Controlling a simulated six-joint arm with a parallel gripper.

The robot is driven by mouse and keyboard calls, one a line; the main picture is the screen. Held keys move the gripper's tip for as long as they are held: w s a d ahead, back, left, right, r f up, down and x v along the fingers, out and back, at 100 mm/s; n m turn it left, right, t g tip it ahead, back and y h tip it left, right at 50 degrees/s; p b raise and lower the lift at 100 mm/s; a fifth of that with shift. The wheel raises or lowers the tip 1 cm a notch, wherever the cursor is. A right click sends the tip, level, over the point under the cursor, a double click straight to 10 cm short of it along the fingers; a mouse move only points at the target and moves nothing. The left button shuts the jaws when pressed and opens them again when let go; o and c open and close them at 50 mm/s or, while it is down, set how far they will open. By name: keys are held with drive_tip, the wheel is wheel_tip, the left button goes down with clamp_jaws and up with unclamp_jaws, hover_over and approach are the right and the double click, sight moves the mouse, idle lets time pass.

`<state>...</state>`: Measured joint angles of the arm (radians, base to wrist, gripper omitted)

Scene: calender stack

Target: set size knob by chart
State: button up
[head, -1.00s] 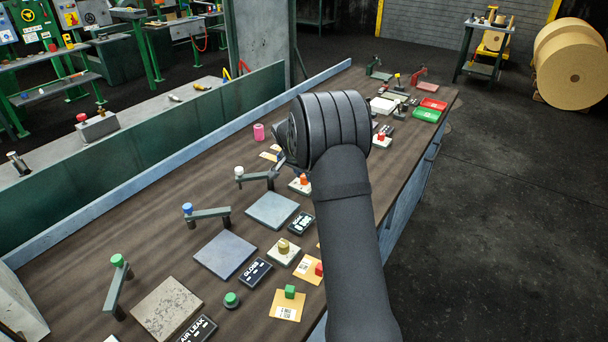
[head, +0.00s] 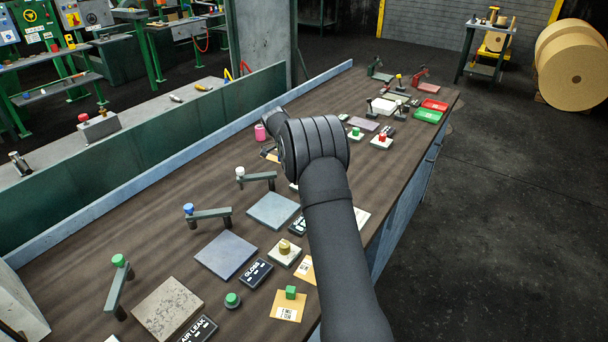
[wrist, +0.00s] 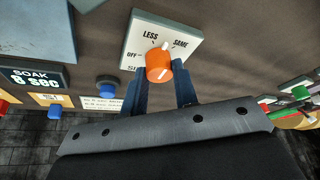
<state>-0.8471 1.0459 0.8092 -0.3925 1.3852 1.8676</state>
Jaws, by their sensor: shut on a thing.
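The orange size knob (wrist: 158,68) sits on a white plate (wrist: 180,35) in the wrist view. The plate reads "OFF", "LESS" and "SAME", with the start of another word partly hidden. A white mark by the knob lies between "LESS" and "SAME". My gripper (wrist: 163,76) is shut on the knob, with one dark blue finger on each side. In the head view my arm (head: 335,215) hides the knob and the fingers. I cannot make out a size chart for certain.
A "SOAK 8 sec" sign (wrist: 38,77) and a blue button (wrist: 106,88) lie left of the plate in the wrist view. The bench also holds a tan knob (head: 284,247), a "GLOSS" sign (head: 256,272), several coloured-topped levers and a pink cylinder (head: 260,132).

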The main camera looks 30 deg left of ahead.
drive_tip(key=m+g, duration=0.1)
drive_tip(key=m, duration=0.2)
drive_tip(key=m+g, duration=0.1)
drive_tip(key=m, duration=0.2)
drive_tip(key=shift+a+f+h, duration=0.1)
drive_tip(key=shift+h, duration=0.3)
drive_tip(key=shift+m+g, duration=0.3)
drive_tip(key=o, duration=1)
drive_tip(key=shift+w, duration=0.1)
drive_tip(key=shift+r, duration=0.2)
drive_tip(key=shift+v, duration=3.65)
drive_tip(key=shift+a+f, duration=0.1)
